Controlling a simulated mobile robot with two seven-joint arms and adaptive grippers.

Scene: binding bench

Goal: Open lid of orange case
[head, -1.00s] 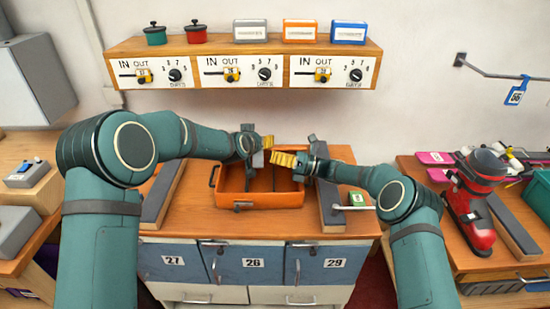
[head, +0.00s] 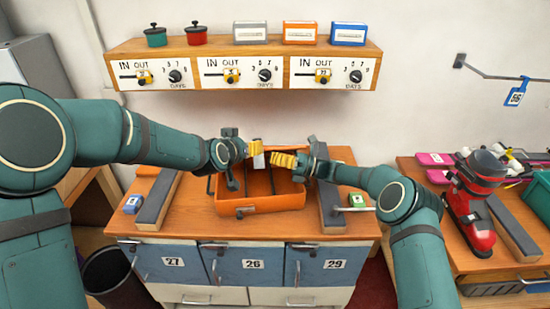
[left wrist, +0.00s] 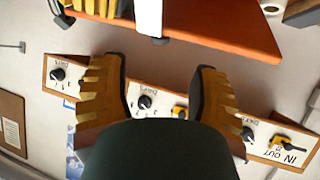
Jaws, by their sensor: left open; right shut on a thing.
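The orange case (head: 262,204) sits in the middle of the bench with its inside open to view. Its orange lid seems raised at the back; it fills the top of the left wrist view (left wrist: 225,25), with a pale grey latch-like strip (left wrist: 149,18) at its edge. My right gripper (head: 285,160) is shut at the lid's right part; the exact contact is hidden by its yellow fingers. My left gripper (head: 246,157) is open beside the grey strip, at the case's back left. In the left wrist view its yellow fingers (left wrist: 158,92) are spread with nothing between them.
Dark padded bars (head: 158,198) flank the case, another on the right (head: 331,200). A small blue box (head: 133,204) and a green one (head: 357,199) lie beside them. A dial shelf (head: 240,70) hangs behind. A dark bin (head: 115,278) stands at lower left.

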